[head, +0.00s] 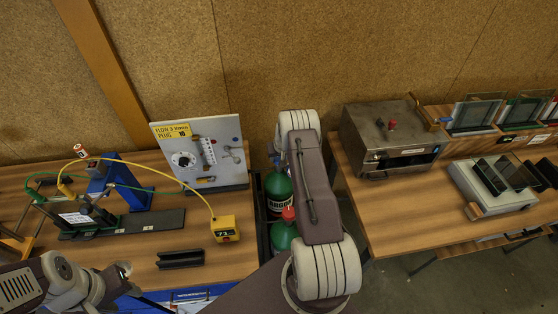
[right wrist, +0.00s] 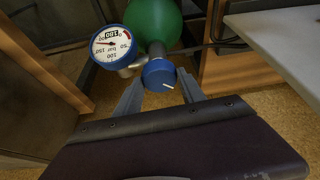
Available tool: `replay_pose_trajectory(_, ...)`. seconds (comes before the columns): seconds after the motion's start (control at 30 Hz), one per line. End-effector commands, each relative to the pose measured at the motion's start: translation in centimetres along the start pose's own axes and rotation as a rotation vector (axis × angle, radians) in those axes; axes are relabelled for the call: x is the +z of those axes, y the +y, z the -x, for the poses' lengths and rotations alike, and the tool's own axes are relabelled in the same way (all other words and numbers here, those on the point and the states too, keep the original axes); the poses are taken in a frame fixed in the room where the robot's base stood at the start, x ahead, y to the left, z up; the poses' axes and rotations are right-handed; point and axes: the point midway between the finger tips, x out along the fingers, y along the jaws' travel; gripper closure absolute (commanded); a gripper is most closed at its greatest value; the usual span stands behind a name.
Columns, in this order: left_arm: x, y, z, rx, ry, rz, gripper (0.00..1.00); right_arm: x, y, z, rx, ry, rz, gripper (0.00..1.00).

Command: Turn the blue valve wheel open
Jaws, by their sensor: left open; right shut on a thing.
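The blue valve wheel (right wrist: 158,75) shows in the right wrist view as a round ribbed knob with a white line on its face. It sits on a metal fitting at the green cylinder (right wrist: 153,22), beside a round pressure gauge (right wrist: 113,45). My right gripper (right wrist: 159,88) is shut on the wheel, one finger on each side. In the head view my right arm hides the wheel and this gripper. My left gripper (head: 122,270) is open at the lower left, over the front of the left bench and away from the wheel.
Green cylinders (head: 278,190) stand in the gap between the left bench (head: 220,262) and the right bench (head: 400,215). A grey panel (head: 222,135) and a yellow meter (head: 225,229) are on the left bench. A metal oven box (head: 360,125) stands on the right bench.

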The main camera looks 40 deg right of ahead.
Motion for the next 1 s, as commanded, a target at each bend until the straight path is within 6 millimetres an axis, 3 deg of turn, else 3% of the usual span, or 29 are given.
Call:
replay_pose_trajectory(0.03,0.2,0.0,-1.6,0.000,0.000,0.000,0.56,-0.1,0.2,-0.7,-0.013,0.011,0.034,0.94)
replay_pose_trajectory(0.3,0.8,-0.1,-7.6,0.000,0.000,0.000,0.56,0.0,0.4,-1.1,-0.108,0.013,0.272,0.94)
replay_pose_trajectory(0.5,1.2,-0.2,-11.1,0.000,0.000,0.000,0.56,-0.1,0.4,-0.8,-0.171,0.011,0.430,0.94)
replay_pose_trajectory(0.7,1.4,-0.3,-13.1,0.000,0.000,0.000,0.56,-0.2,0.5,-0.5,-0.221,0.009,0.551,0.94)
replay_pose_trajectory(1.0,1.5,-0.3,-14.4,0.000,0.000,0.000,0.56,-0.3,0.4,-0.2,-0.265,0.005,0.653,0.94)
